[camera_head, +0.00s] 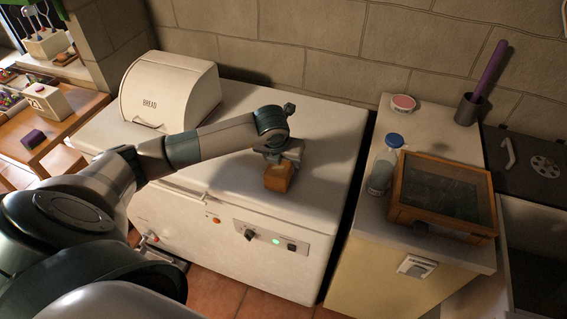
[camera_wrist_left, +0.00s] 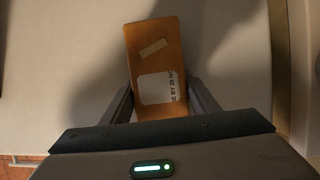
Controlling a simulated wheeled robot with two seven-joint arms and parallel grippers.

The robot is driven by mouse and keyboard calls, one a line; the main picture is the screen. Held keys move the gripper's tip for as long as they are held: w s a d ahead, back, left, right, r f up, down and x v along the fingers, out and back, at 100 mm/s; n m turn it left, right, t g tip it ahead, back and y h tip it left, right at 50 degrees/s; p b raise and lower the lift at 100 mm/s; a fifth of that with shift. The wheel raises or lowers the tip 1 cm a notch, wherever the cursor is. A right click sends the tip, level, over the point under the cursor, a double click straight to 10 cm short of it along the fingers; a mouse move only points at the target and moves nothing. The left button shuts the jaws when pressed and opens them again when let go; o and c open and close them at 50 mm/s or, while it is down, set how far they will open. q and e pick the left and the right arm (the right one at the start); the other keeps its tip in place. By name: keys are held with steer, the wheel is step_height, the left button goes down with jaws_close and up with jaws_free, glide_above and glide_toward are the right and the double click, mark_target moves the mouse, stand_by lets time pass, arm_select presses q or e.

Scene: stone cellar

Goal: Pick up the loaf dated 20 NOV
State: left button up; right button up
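A small orange-brown loaf (camera_head: 278,177) is at my left gripper, over the white chest's lid near its front edge. In the left wrist view the loaf (camera_wrist_left: 158,60) lies lengthwise between the fingers, with a tan strip and a white label (camera_wrist_left: 157,88). The label's text runs sideways and is too small to read with certainty. My left gripper (camera_wrist_left: 160,88) has one finger against each long side of the loaf, near its close end. In the head view the gripper (camera_head: 282,158) points down at it. I cannot tell whether the loaf touches the lid. My right gripper is out of view.
A white bread bin (camera_head: 171,91) stands on the left of the chest lid (camera_head: 325,130). The lid right of the loaf is clear.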

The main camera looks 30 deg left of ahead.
arm_select(q)
steer(key=shift+r, duration=0.15)
